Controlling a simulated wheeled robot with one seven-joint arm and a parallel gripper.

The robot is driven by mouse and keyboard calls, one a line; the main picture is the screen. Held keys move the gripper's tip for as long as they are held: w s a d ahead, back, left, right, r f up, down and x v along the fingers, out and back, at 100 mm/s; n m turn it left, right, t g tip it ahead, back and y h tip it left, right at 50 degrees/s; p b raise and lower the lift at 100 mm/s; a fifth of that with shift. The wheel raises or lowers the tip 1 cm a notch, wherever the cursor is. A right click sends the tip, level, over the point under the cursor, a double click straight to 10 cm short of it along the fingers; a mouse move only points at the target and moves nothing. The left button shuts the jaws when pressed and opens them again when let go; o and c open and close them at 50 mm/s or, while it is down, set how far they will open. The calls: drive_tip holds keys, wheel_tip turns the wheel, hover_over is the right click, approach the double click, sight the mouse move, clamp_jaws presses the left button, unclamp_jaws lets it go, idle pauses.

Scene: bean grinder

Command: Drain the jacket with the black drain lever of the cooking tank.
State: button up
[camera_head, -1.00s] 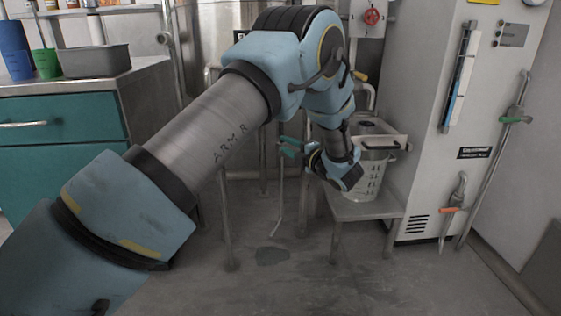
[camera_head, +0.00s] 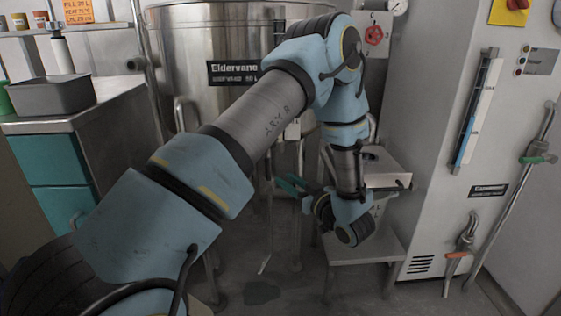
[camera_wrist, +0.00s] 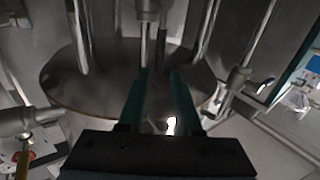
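The steel cooking tank (camera_head: 215,35) stands behind my arm, with a black name plate on its front. My arm hides part of its front and lower side. My gripper (camera_head: 288,187) is low in front of the tank, with its green fingers pointing left. In the wrist view, the two fingers (camera_wrist: 160,90) are apart with nothing seen between them. A round steel surface (camera_wrist: 75,90) with upright pipes lies beyond them. A dark upright bar (camera_wrist: 162,35) shows beyond the fingertips; I cannot tell whether it is the black drain lever.
A low steel stand (camera_head: 370,250) is right of my gripper, partly hidden by my wrist. A white cabinet (camera_head: 430,130) with an orange-handled tap (camera_head: 458,254) stands further right. A counter (camera_head: 95,108) with a grey pan (camera_head: 50,95) is at left. Floor shows below my gripper.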

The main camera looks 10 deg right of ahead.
sight(268, 175)
drive_tip(key=b+x, duration=0.1)
drive_tip(key=x, duration=0.9)
drive_tip(key=shift+w, duration=0.1)
clamp_jaws()
idle(1.2)
